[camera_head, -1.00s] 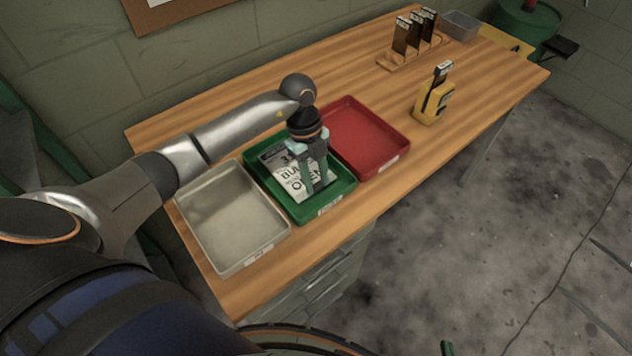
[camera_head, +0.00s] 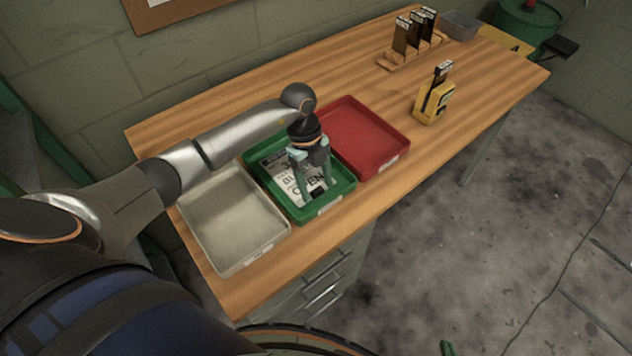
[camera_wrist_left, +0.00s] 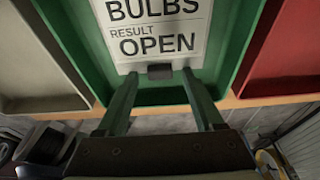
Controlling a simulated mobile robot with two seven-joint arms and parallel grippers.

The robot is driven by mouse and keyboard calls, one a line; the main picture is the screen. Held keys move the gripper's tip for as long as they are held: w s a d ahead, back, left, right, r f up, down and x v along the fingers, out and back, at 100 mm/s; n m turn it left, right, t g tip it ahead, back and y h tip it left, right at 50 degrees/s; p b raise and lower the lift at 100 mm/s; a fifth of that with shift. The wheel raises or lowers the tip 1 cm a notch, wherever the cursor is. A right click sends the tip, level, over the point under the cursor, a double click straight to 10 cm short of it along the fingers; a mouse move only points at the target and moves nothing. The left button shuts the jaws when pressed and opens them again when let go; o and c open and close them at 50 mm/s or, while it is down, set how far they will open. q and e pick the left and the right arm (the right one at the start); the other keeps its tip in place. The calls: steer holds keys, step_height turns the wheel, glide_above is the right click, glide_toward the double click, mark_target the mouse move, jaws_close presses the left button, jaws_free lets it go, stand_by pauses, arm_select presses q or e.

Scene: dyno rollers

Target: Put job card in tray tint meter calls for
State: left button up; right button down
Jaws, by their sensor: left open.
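The job card (camera_head: 279,171) lies in the green tray (camera_head: 333,206), between the grey tray and the red tray. In the left wrist view the card (camera_wrist_left: 157,30) reads "BULBS" and "RESULT OPEN", with a small dark clip or tab at its near edge. My left gripper (camera_head: 312,196) is over the green tray, fingers pointing down. In the wrist view its fingers (camera_wrist_left: 160,97) are apart, either side of the dark tab, holding nothing. The yellow tint meter (camera_head: 434,104) stands upright on the bench with a dark sample in it; its reading is too small to tell. My right gripper is not in view.
The grey tray (camera_head: 226,258) is at the left and the red tray (camera_head: 366,172) at the right, both empty. A wooden rack (camera_head: 394,65) with dark samples and a small grey bin (camera_head: 461,25) stand at the back. Bench around the meter is clear.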

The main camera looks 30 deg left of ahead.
arm_select(q)
steer(key=v, duration=1.2)
steer(key=shift+r, duration=0.2)
